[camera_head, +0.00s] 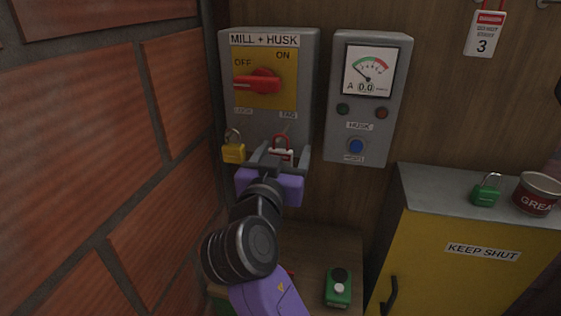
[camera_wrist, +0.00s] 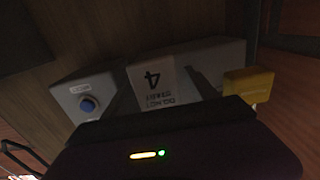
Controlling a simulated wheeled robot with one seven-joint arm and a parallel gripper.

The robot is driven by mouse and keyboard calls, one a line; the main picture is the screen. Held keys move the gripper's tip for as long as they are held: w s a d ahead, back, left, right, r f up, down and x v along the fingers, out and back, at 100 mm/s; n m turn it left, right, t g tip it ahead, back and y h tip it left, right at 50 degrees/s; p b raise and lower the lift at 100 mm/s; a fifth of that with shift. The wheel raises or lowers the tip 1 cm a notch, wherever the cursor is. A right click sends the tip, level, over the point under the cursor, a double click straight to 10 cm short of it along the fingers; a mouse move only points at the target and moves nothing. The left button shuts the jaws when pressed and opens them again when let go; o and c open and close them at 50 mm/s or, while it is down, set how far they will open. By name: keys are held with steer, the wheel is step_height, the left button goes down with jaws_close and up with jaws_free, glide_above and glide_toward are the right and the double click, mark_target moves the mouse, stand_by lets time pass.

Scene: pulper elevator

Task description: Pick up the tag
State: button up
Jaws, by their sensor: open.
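A white tag (camera_head: 281,156) hangs at the lower right of the MILL + HUSK switch box (camera_head: 313,70), with a red loop above it. In the wrist view the tag (camera_wrist: 152,82) shows a 4 and small print, upside down. My gripper (camera_head: 280,158) is open, with one finger on each side of the tag. In the wrist view its fingers (camera_wrist: 160,97) stand apart, with a gap on both sides of the tag. The tag's lower part is hidden by my gripper. Another tag (camera_head: 485,35), marked 3, hangs at the upper right.
A yellow padlock (camera_head: 234,152) hangs left of my gripper, near the brick wall (camera_head: 90,150). A grey meter box (camera_head: 366,100) is to the right. A yellow cabinet (camera_head: 440,275) bears a green padlock (camera_head: 486,192) and a can (camera_head: 536,195). A green device (camera_head: 338,288) sits below.

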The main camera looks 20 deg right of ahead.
steer(key=c, duration=1.4)
